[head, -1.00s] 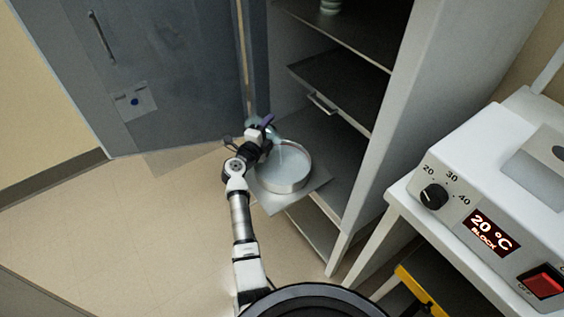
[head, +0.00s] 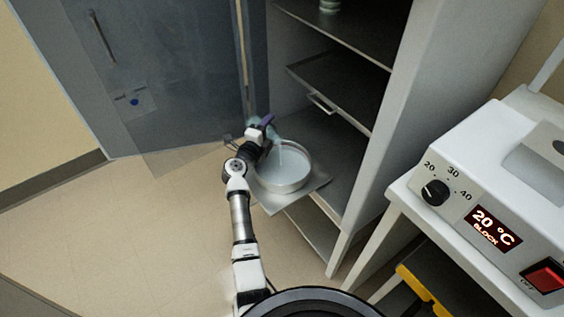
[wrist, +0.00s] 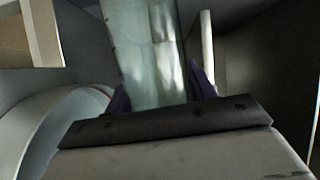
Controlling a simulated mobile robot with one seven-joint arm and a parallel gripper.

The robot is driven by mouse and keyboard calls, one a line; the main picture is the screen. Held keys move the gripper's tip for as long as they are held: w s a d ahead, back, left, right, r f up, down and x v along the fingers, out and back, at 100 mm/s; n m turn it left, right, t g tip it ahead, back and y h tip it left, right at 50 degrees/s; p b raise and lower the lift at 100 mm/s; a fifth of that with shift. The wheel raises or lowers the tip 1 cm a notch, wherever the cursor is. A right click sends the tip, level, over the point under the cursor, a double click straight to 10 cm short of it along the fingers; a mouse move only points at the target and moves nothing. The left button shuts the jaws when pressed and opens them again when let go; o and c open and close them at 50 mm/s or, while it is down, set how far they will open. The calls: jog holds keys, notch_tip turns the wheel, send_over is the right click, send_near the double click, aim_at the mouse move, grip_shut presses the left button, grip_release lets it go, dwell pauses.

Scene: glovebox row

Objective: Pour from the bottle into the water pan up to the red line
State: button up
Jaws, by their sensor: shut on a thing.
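The water pan (head: 283,183) is a round metal pan on a pulled-out shelf of the cabinet. Pale liquid (head: 278,168) covers its bottom. A small red mark (head: 304,150) shows on its inner wall. In the wrist view the pan rim (wrist: 62,104) curves at the left, with a bit of red on it. My gripper (head: 266,124) is shut on the bottle (head: 275,132), a translucent pale-green one, tilted over the pan's far left edge. The bottle also fills the top middle of the wrist view (wrist: 150,50). A faint stream seems to fall from it into the pan.
The cabinet's open door (head: 170,70) stands at the left, and its shelves (head: 335,75) are above and right of the pan. A white device (head: 490,200) reading 20 °C stands on a table at the right. The floor at the left is clear.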

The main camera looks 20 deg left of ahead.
jog(key=shift+r+m+b, duration=0.3)
jog(key=shift+r+b, duration=0.05)
jog(key=shift+b, duration=0.05)
dwell(1.1)
